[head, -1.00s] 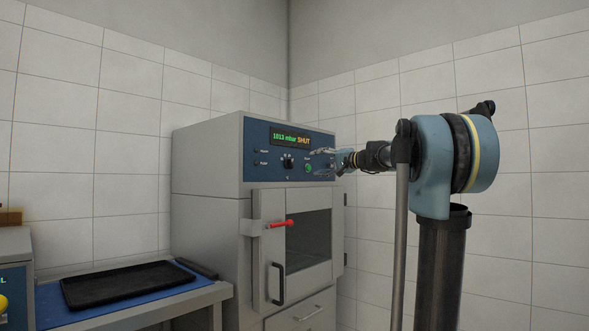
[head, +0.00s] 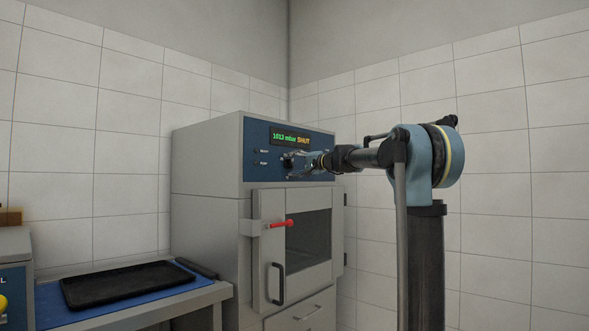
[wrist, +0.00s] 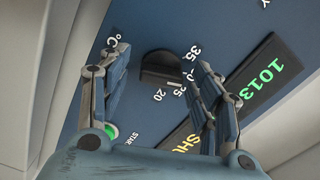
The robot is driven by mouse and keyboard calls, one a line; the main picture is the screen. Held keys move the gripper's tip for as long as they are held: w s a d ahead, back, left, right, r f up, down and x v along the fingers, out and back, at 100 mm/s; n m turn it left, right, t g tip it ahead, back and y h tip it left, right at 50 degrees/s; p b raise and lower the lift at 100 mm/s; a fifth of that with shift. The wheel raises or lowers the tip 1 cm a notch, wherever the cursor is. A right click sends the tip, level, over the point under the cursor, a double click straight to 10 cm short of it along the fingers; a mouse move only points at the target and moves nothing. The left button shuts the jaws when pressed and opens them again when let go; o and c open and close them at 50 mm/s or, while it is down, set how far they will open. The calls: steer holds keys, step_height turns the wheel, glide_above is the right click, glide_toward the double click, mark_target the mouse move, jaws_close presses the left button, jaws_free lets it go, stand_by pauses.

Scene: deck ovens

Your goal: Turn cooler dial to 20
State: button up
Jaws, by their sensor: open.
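The cooler dial (wrist: 160,68) is a dark knob on the blue control panel, with white numbers beside it. A 20 and a 35 can be read, and other marks are partly covered by a finger. My gripper (wrist: 160,58) is open, with one finger on each side of the dial in the wrist view. I cannot tell whether the fingers touch it. In the head view my gripper (head: 296,162) is at the panel and covers most of the dial. The dial's pointer setting is not clear.
The display (head: 290,137) above reads 1013 mbar SHUT. A green start button (wrist: 111,131) sits beside one finger. Below are the cooler door (head: 272,275) and its red latch (head: 280,224). A black tray (head: 125,284) lies on a blue mat to the left.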

steer(key=c, duration=1.1)
steer(key=shift+o, duration=0.2)
